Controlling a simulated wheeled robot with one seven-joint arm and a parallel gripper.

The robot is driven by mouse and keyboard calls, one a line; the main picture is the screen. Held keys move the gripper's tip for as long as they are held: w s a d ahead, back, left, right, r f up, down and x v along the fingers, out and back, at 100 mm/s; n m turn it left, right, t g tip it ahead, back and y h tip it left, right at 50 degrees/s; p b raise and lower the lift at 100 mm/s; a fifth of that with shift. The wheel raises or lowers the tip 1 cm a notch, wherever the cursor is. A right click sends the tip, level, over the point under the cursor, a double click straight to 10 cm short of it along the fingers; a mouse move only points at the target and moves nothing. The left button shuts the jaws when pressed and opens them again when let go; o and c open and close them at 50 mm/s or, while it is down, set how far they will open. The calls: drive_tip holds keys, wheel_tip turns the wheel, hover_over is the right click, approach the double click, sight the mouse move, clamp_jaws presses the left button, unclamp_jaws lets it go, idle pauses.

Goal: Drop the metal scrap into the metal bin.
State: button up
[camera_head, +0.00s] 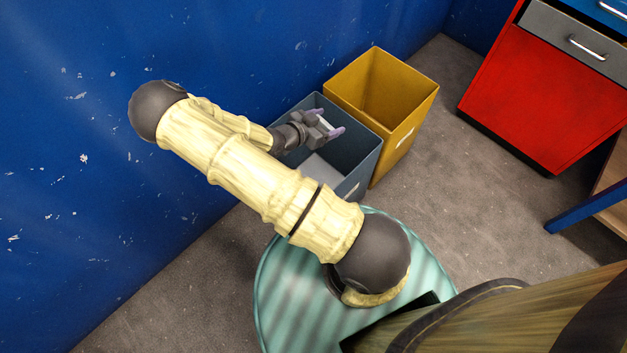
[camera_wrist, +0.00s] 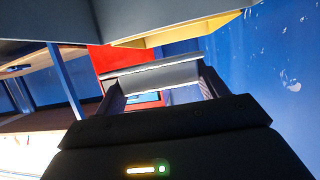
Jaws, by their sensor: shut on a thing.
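My gripper (camera_head: 328,124) is shut on a silvery metal scrap (camera_wrist: 158,77), which spans between the two fingers in the wrist view. In the head view only a small pale part of the scrap shows between the purple fingertips. The gripper is over the open top of a dark grey-blue bin (camera_head: 366,165), near its back side by the yellow bin. A pale grey patch shows inside this bin; I cannot tell whether it is the floor or contents. A yellow bin (camera_head: 412,120) stands right beside it. Neither bin's label can be read.
A blue wall (camera_head: 80,200) runs along the left behind the bins. A red cabinet (camera_head: 525,95) with a grey drawer stands at the upper right. A blue-edged table (camera_head: 590,208) is at the right. Grey floor is free between the bins and the cabinet.

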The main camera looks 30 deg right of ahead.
drive_tip(key=shift+f, duration=0.35)
drive_tip(key=o, duration=1.1)
drive_tip(key=p+v, duration=0.4)
drive_tip(key=v, duration=1.3)
drive_tip(key=shift+s+a+p, duration=0.1)
drive_tip(key=shift+a+p, duration=0.1)
drive_tip(key=shift+p, duration=0.1)
